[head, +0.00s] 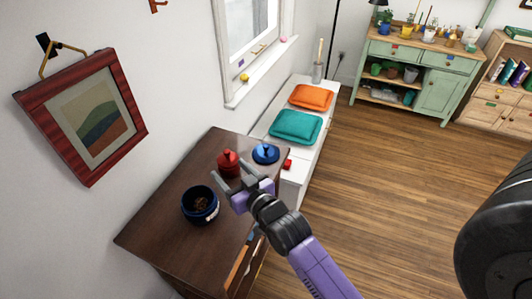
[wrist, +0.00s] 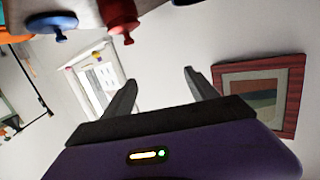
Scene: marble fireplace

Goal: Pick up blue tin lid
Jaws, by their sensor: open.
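The blue tin lid (head: 265,153) is round with a small knob and lies on the far end of the dark wooden cabinet top (head: 165,225). In the wrist view the lid (wrist: 50,24) shows upside down at the upper left. My gripper (head: 232,176) is open and empty above the cabinet top, nearer than the lid and apart from it. Its two fingers (wrist: 159,78) show in the wrist view with nothing between them. An open dark blue tin (head: 200,206) with brown contents stands to the left of my gripper.
A red lidded tin (head: 229,163) stands just left of the blue lid, close to my fingers. A small red object (head: 287,164) lies right of the lid. The white bench (head: 290,170) with cushions is behind. A framed picture (head: 88,118) hangs on the left wall.

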